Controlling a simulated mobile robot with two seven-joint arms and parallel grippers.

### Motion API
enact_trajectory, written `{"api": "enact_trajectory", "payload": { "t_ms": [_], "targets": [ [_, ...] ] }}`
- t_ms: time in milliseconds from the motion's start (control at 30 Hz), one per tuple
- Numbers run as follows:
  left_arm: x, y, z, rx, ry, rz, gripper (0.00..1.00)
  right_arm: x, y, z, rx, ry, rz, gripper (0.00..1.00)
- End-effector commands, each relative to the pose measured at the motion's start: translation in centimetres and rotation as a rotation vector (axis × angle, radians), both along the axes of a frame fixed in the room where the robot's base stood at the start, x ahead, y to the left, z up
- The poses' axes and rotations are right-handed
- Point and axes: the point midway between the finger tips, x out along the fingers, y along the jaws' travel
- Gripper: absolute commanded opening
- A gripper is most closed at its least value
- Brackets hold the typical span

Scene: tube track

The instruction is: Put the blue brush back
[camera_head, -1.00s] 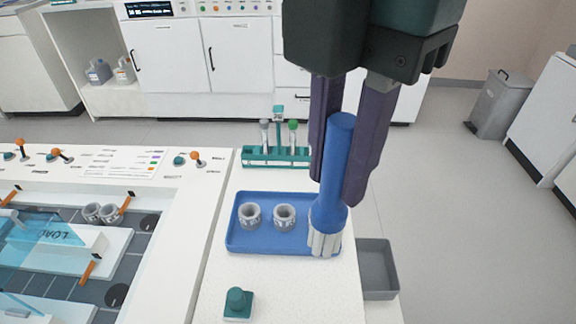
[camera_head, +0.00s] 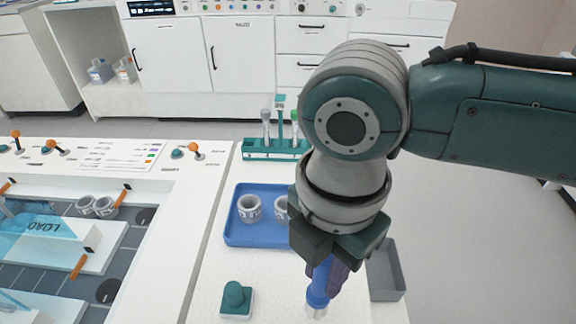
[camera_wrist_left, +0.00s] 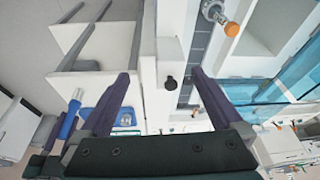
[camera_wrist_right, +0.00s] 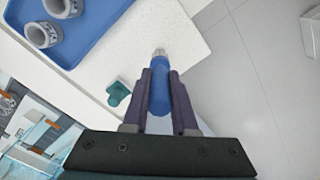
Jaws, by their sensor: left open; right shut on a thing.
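The blue brush (camera_head: 318,288) has a blue handle and pale bristles at its lower end. My right gripper (camera_head: 338,280) is shut on its handle, over the white counter in front of the blue tray (camera_head: 262,240). In the right wrist view the brush (camera_wrist_right: 160,92) lies between the two dark fingers (camera_wrist_right: 160,95), bristles pointing away from the palm. I cannot tell whether the bristles touch the counter. My left gripper (camera_wrist_left: 160,85) is open and shows only in its own wrist view, with nothing between its fingers. The right arm hides part of the tray.
Grey cups (camera_head: 249,208) stand in the tray. A teal rack (camera_head: 262,150) with tubes is behind it. A teal knob block (camera_head: 237,299) sits at the front left of the counter. A grey open bin (camera_head: 386,275) is at the right edge. The track machine (camera_head: 165,240) is left.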

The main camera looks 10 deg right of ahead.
Motion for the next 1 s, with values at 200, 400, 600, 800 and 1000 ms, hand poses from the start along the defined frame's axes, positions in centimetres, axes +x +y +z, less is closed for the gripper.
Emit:
{"api": "enact_trajectory", "payload": {
  "t_ms": [200, 400, 600, 800, 1000],
  "targets": [
    [0.0, 0.0, 0.0, 0.001, 0.0, -0.001, 1.0, 0.0, 0.0, -0.1, 0.0, -0.001, 0.001, 0.0],
    [0.0, 0.2, -0.1, 0.007, -0.001, -0.004, 1.0, 0.0, 0.0, -0.4, 0.001, 0.0, 0.0, 0.29],
    [0.0, 0.3, -0.1, 0.011, -0.001, -0.007, 1.0, 0.0, 0.0, -0.4, 0.0, 0.0, 0.0, 0.52],
    [0.0, 0.3, -0.1, 0.011, -0.002, -0.007, 1.0, 0.0, 0.0, -0.4, 0.0, 0.0, 0.0, 0.56],
    [0.0, 0.3, 0.3, 0.009, -0.001, -0.006, 1.0, 0.1, 0.0, 0.7, 0.001, -0.002, 0.0, 0.56]
  ]
}}
